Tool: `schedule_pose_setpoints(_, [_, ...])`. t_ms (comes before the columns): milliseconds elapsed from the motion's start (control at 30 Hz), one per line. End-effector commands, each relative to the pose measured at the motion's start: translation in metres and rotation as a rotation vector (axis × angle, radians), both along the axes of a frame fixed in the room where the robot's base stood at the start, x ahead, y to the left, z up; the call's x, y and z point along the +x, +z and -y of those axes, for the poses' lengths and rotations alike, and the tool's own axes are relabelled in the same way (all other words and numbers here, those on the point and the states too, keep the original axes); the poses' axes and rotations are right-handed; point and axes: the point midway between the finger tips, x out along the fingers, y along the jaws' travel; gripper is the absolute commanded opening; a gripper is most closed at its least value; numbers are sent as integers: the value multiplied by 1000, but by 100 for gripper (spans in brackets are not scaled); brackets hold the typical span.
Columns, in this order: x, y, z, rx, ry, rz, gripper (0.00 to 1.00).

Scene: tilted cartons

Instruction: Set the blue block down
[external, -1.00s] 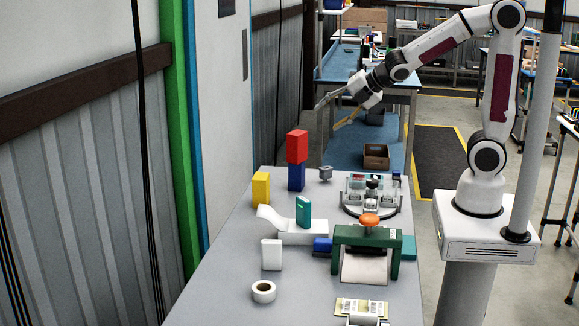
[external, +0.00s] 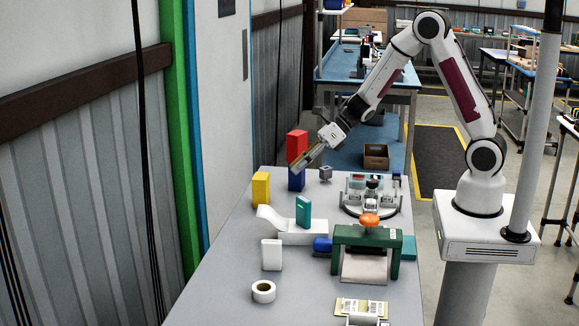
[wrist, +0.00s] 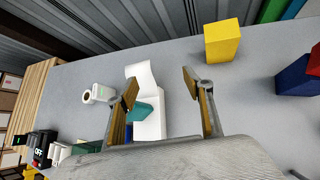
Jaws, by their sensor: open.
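The blue block (external: 296,181) stands upright on the table with the red block (external: 297,143) on top of it. Both also show at the right edge of the wrist view, the blue block (wrist: 293,76) and the red block (wrist: 315,62). My gripper (external: 303,164) is in front of the pair in the external view and hides part of both; contact cannot be told there. In the wrist view my gripper (wrist: 160,88) is open and empty, its fingers apart, with the blue block off to the right of them.
A yellow block (external: 261,188) stands to the left. A teal carton (external: 303,212) stands on a white sloped piece (external: 290,229). A white carton (external: 271,254), a tape roll (external: 263,291) and a green device (external: 367,250) are nearer the front. The table's left front is clear.

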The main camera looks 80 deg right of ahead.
Motion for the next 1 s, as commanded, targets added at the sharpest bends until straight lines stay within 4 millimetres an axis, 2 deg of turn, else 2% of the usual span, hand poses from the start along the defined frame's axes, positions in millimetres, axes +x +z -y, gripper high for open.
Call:
schedule_pose_setpoints(100, [-5,-23,-10,-31,146,18,51])
schedule_pose_setpoints(500, [-38,-76,-43,-68,566,131,51])
schedule_pose_setpoints(933, [-89,-113,-71,-21,916,307,51])
schedule_pose_setpoints(1000, [-99,-113,-86,-3,989,336,51])
